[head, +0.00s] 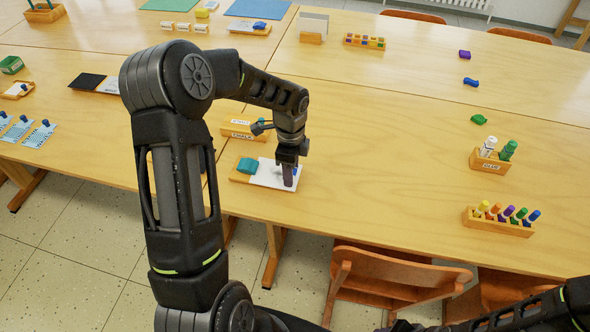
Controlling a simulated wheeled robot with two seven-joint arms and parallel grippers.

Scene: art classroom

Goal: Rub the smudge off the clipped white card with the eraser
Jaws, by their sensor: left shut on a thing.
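The white card (265,180) lies flat on a wooden board (239,179) near the table's front edge. A teal clip (247,166) sits at its left end. My left gripper (288,179) points down over the right part of the card, shut on the eraser (295,171), of which only a small blue part shows beside the fingers. The eraser looks at or very close to the card; I cannot tell whether it touches. No smudge can be made out; the gripper covers part of the card. My right gripper is not in view.
A wooden chalk box (243,135) stands just behind the board. To the right are a glue holder (490,162) and a rack of coloured bottles (500,224). Orange chairs (390,275) stand at the front edge. The table between card and glue holder is clear.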

